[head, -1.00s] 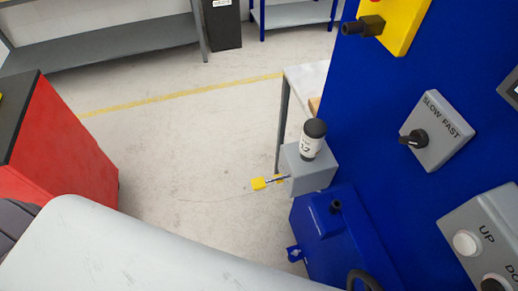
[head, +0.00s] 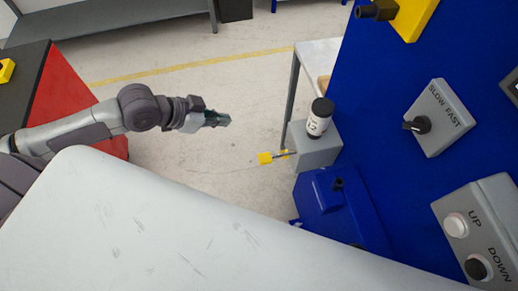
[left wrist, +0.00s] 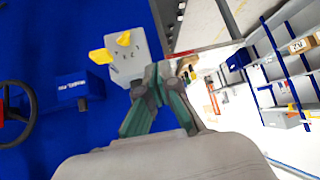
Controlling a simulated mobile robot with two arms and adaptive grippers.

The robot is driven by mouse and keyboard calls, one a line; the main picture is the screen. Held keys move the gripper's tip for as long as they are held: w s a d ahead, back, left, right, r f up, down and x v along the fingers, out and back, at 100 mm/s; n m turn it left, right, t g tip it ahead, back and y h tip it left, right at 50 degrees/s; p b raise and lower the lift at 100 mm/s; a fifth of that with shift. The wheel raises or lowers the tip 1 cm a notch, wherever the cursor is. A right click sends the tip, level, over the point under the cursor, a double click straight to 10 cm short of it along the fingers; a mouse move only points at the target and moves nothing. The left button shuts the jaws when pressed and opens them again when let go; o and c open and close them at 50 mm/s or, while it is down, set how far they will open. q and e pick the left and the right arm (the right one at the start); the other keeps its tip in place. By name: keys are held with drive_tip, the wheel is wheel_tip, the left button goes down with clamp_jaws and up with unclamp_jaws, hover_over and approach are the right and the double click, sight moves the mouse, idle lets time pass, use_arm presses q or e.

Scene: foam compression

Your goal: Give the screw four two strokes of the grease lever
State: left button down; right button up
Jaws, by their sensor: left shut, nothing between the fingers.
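The grease lever with its yellow grip (head: 265,158) sticks out to the left from a grey block (head: 316,152) on the side of the blue machine. A black-capped white bottle (head: 319,118) stands on the block. My left gripper (head: 228,120) is shut and empty, up and to the left of the lever, apart from it. In the left wrist view its fingertips (left wrist: 152,80) are together, with the grey block (left wrist: 128,62) and a yellow grip (left wrist: 100,56) beyond them. No marking for screw four is readable. My right gripper is not in view.
The blue machine panel (head: 375,100) carries a SLOW FAST knob (head: 421,124) and UP and DOWN buttons. A blue housing (head: 335,205) lies below the block. A small table (head: 318,62) stands behind it. A red cabinet (head: 75,105) is at left. Open floor lies between.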

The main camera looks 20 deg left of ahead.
use_arm(q)
drive_tip(key=s+d+r+m+g+h, duration=0.1)
drive_tip(key=s+d+r+m+g, duration=0.1)
drive_tip(key=s+d+r, duration=0.3)
drive_tip(key=shift+s, duration=0.7)
drive_tip(key=p, duration=0.2)
hover_over(269, 156)
drive_tip(key=s+a, duration=0.2)
drive_tip(key=a, duration=0.1)
wheel_tip(269, 156, down, 6)
drive_tip(key=f, duration=0.2)
drive_tip(key=f+p, duration=0.1)
drive_tip(key=f, duration=0.1)
drive_tip(key=shift+w+d, duration=0.2)
drive_tip(key=shift+d, duration=0.2)
drive_tip(key=shift+f, duration=0.6)
